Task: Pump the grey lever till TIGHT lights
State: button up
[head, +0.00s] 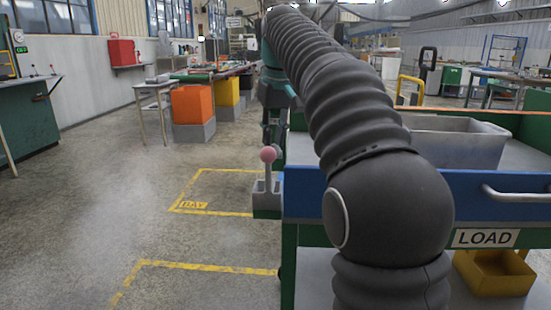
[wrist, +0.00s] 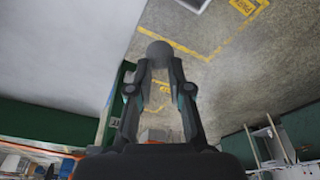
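In the wrist view my gripper (wrist: 160,72) points down over the floor beside a green edge. Its two fingers lean inward and stand either side of a dark grey ball (wrist: 160,52), which looks like the knob of the grey lever; they appear closed on it. The rod below the ball is hidden. In the head view my gripper (head: 273,125) is small and mostly hidden by my own arm, and the grey ball cannot be made out. A different lever with a pink knob (head: 268,154) stands upright in a grey bracket nearer the camera. No TIGHT lamp is visible.
A blue and green cart (head: 300,195) marked LOAD stands right, with a grey bin (head: 455,142) on top and a yellow bin (head: 492,273) below. Yellow lines (head: 180,265) mark the open floor left. Orange and yellow bins stand farther back.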

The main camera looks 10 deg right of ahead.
jog(key=shift+s+f, duration=0.2)
jog(key=shift+f, duration=0.35)
jog(key=shift+f+b, duration=0.1)
jog(key=shift+b, duration=0.2)
jog(key=shift+s+a+f+b, duration=0.1)
jog(key=shift+s+f+b, duration=0.15)
jog(key=shift+f+b, duration=0.35)
jog(key=shift+s+a+f+b, duration=0.1)
jog(key=shift+s+f+b, duration=0.2)
jog(key=shift+f, duration=0.45)
jog(key=shift+f, duration=0.15)
jog(key=r+p, duration=0.2)
jog(key=p, duration=0.1)
jog(key=r+p, duration=0.2)
jog(key=shift+w, duration=0.25)
jog(key=r+p, duration=0.1)
jog(key=w+r+p, duration=0.1)
jog(key=p, duration=0.1)
jog(key=shift+d, duration=0.2)
jog(key=shift+w+d+r, duration=0.1)
jog(key=shift+w+r, duration=0.15)
jog(key=shift+r, duration=0.25)
jog(key=shift+w+d+r, duration=0.1)
jog(key=shift+w+r, duration=0.1)
jog(key=shift+r, duration=0.25)
